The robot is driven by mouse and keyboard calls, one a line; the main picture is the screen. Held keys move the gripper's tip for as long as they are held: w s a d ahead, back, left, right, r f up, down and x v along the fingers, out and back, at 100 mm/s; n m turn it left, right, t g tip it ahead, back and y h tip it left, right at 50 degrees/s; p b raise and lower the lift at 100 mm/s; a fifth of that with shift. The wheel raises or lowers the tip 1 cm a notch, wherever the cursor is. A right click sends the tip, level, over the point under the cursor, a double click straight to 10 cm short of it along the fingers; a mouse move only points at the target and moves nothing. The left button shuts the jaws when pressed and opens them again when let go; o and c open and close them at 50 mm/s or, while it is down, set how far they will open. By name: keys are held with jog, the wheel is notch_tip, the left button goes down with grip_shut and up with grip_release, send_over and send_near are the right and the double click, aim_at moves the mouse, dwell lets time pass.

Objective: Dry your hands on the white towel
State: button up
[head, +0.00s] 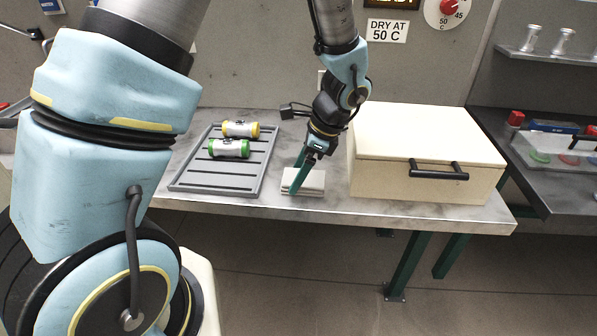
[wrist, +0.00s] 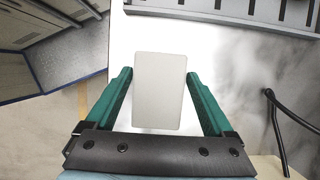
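The white towel (head: 314,187) lies folded in a small pad near the front edge of the grey table, between the slotted rack and the cream box. In the wrist view it is a pale rectangle (wrist: 160,92) centred between the fingers. My gripper (head: 294,184) points down at the towel, its green fingers partly covering it in the head view. In the wrist view my gripper (wrist: 159,76) is open, with one finger on each side of the towel. Whether the fingertips touch the towel cannot be told.
A grey slotted rack (head: 187,184) on the left holds a yellow-ended canister (head: 240,129) and a green-ended canister (head: 229,148). A cream box (head: 385,180) with a black handle stands close on the right. A "DRY AT 50 C" sign (head: 387,30) hangs on the wall.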

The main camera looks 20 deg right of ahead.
jog(key=shift+o, duration=0.8)
